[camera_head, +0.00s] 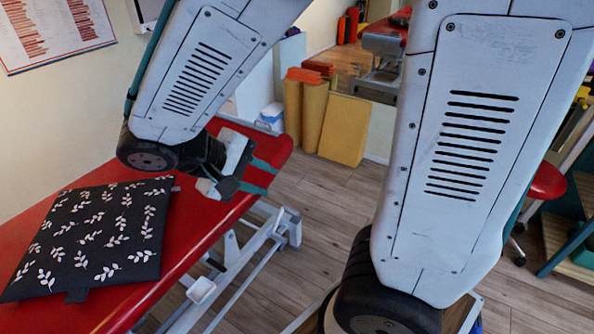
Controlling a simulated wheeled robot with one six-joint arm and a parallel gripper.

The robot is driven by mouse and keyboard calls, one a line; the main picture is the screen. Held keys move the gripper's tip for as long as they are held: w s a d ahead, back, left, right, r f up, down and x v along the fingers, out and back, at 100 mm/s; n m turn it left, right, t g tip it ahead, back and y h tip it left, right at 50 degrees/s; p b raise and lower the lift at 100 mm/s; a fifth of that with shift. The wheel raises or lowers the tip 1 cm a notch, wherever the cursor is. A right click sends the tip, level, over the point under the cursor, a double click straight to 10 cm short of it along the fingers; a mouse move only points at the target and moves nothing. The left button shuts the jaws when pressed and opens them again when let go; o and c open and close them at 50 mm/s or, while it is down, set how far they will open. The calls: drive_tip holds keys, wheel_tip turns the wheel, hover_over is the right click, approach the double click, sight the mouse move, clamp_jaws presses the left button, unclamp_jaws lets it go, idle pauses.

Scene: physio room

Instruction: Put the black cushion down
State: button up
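The black cushion (93,237) with white leaf sprigs lies flat on the red padded treatment table (182,254) at the left. A small black tab sticks out at its near edge. My gripper (264,178) is over the far part of the table, to the right of the cushion and apart from it. Its two fingers are spread, point to the right, and hold nothing that I can see.
My arm links cover much of the upper left and right. Yellow and orange rolls (303,110) and a yellow block (345,130) stand by the wall. A red stool (547,183) is at the right. The wooden floor (335,205) between is clear.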

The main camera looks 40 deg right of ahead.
drive_tip(key=s+r+m+t+y, duration=0.1)
drive_tip(key=s+r+t+y, duration=0.2)
drive_tip(key=s+r+y, duration=0.4)
drive_tip(key=s+y, duration=0.2)
drive_tip(key=s, duration=0.1)
drive_tip(key=shift+d, duration=0.2)
